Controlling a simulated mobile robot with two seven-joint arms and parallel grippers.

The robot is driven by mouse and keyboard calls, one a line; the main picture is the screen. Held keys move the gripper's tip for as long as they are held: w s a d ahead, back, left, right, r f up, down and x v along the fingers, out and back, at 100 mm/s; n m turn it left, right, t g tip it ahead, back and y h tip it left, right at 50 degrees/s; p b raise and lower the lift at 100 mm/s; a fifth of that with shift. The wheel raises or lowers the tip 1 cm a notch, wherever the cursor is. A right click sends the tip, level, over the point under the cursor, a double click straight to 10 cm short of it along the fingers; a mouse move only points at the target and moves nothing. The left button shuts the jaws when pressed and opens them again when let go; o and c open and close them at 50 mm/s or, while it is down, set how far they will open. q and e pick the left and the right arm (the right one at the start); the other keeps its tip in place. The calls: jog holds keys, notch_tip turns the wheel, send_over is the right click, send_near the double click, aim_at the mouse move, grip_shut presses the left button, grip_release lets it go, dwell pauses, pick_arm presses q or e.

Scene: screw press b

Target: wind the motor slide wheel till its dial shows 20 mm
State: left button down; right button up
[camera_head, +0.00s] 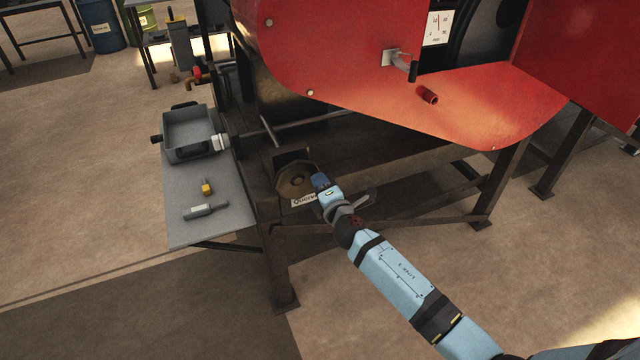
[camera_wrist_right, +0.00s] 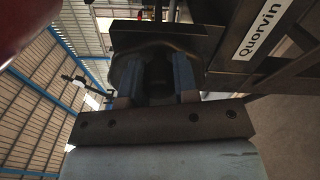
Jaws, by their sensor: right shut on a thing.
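The motor slide wheel (camera_head: 294,181) is a dark brownish handwheel low on the machine's frame. My right gripper (camera_head: 320,181) is at its right side, shut on the wheel's rim. In the right wrist view the two blue fingers (camera_wrist_right: 157,80) stand either side of a dark part of the wheel (camera_wrist_right: 155,68); the exact contact is in shadow. A white dial (camera_head: 438,28) with a red needle is at the top of the red guard. The needle points nearly straight up, between the 10 and 20 marks; its exact reading is too small to tell. My left gripper is not in view.
A grey side table (camera_head: 190,232) holds a grey tray (camera_head: 190,130), a yellow-handled tool (camera_head: 207,188) and a caliper-like tool (camera_head: 206,211). A label reading Quorvin (camera_wrist_right: 264,27) is beside the wheel. The red guard (camera_head: 340,50) overhangs above; dark frame legs stand around. Floor at lower right is open.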

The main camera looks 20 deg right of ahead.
aim_at(311, 168)
notch_tip(311, 168, up, 2)
jog(key=n+p, duration=0.2)
jog(key=n, duration=0.2)
jog(key=shift+a+r+n+p, duration=0.1)
jog(key=shift+r+n+p, duration=0.2)
jog(key=shift+p, duration=0.1)
jog(key=shift+a+r+n+p, duration=0.15)
jog(key=shift+r+n+p, duration=0.1)
jog(key=shift+n+p, duration=0.5)
jog(key=shift+a+r+n+p, duration=0.15)
jog(key=shift+n+p, duration=0.1)
jog(key=shift+n, duration=0.3)
jog(key=shift+a+r+n+p, duration=0.1)
jog(key=shift+r+n+p, duration=0.1)
jog(key=shift+n, duration=0.3)
jog(key=shift+a+n+p, duration=0.15)
jog(key=shift+n+p, duration=0.15)
jog(key=shift+n, duration=0.3)
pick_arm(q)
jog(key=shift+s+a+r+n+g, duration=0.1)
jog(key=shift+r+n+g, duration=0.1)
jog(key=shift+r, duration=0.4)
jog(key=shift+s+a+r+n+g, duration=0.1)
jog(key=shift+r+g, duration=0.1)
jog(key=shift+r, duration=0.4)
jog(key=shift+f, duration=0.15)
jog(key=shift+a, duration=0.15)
